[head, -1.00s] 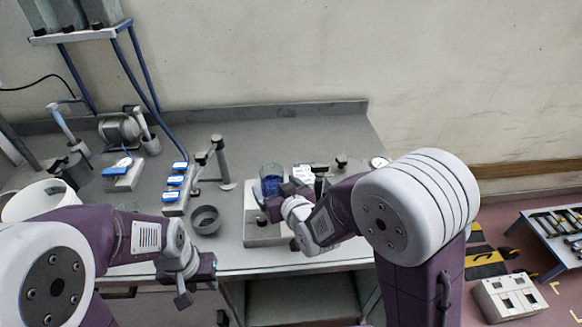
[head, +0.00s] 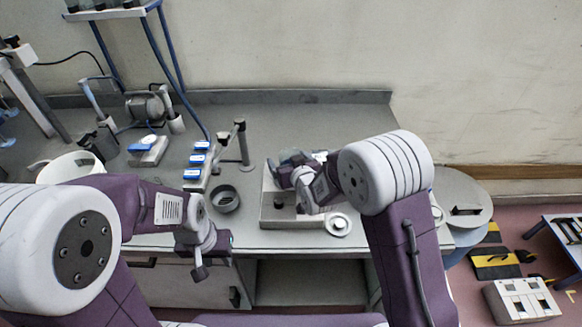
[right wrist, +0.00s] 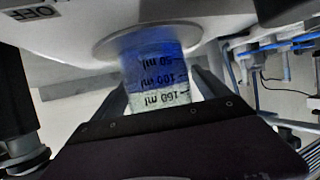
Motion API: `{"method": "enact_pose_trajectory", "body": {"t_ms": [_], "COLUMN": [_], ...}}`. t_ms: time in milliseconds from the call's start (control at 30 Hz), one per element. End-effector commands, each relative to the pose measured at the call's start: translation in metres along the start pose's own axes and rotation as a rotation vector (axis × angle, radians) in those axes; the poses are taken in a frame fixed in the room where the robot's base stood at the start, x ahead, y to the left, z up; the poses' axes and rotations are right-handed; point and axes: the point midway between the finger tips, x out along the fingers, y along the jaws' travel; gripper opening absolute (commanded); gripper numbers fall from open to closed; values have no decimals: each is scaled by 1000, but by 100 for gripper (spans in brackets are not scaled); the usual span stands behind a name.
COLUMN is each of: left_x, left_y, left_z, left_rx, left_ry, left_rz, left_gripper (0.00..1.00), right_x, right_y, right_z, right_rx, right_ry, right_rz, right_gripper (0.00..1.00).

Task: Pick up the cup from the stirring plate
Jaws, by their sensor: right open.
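The cup is a clear beaker with blue liquid and printed ml marks; in the right wrist view the cup (right wrist: 158,75) appears upside down, between my right gripper's fingers. In the head view it is mostly hidden by my right gripper (head: 286,172). That gripper is open, with one finger on each side of the cup. The stirring plate (head: 290,216) is a pale box with a dark knob; its round top and an OFF label show in the right wrist view (right wrist: 215,22). My left gripper (head: 207,262) hangs by the bench's front edge, empty; its opening is unclear.
A dark grey bowl (head: 225,199) stands left of the stirring plate, near a rack with blue labels (head: 197,162) and a small stand (head: 242,143).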

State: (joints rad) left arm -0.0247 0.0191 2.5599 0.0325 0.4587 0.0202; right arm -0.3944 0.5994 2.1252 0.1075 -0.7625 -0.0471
Motion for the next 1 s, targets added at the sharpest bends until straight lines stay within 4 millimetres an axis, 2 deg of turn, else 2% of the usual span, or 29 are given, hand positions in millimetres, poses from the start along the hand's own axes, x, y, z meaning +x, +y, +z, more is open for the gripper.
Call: {"method": "enact_pose_trajectory", "body": {"t_ms": [67, 100, 300, 333, 367, 667, 867, 1000], "left_x": [0, 0, 0, 0, 0, 0, -2, -4], "left_y": [0, 0, 0, 0, 0, 0, 0, 0], "left_z": [0, 0, 0, 0, 0, 0, 0, 0], "left_rx": [0, 0, 0, 0, 0, 0, 0, 0], "left_ry": [0, 0, 0, 0, 0, 0, 0, 0], "left_rz": [0, 0, 0, 0, 0, 0, 0, 0], "left_gripper": [36, 36, 36, 36, 36, 36, 36, 36], "right_x": [0, 0, 0, 0, 0, -1, -7, -14], "right_y": [0, 0, 0, 0, 0, 0, 0, 0], "right_z": [0, 0, 0, 0, -1, -2, -17, -33], "right_rx": [0, 0, 0, 0, 0, 0, 1, 0], "right_ry": [0, 0, 0, 0, 1, 1, 4, 5], "right_rz": [0, 0, 0, 0, 0, 0, 0, 0], "right_gripper": [86, 80, 25, 16, 14, 14, 14, 14]}}
